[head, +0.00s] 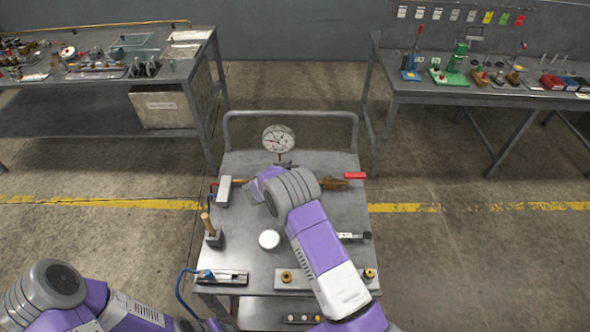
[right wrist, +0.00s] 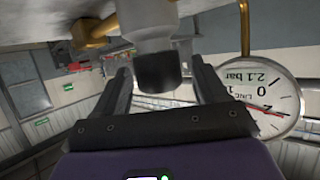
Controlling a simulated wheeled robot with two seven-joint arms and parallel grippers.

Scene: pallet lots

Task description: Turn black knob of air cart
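The air cart (head: 240,250) is a grey metal cart with a raised rail, in the middle of the head view. A round white gauge (head: 278,139) stands at its back and also shows at the right of the right wrist view (right wrist: 270,92). The black knob (right wrist: 158,71) hangs under a pale grey fitting in the right wrist view; my arm hides it in the head view. My right gripper (right wrist: 160,85) is open, with one finger on each side of the knob and visible gaps. My left arm is at the lower left of the head view; its gripper is out of view.
A red-handled brass valve (head: 355,176), a wooden-handled tool (head: 208,225), a white disc (head: 269,239) and brass fittings (head: 370,274) are on the cart top. Cluttered workbenches stand at back left (head: 90,98) and back right (head: 450,97). The floor right of the cart is clear.

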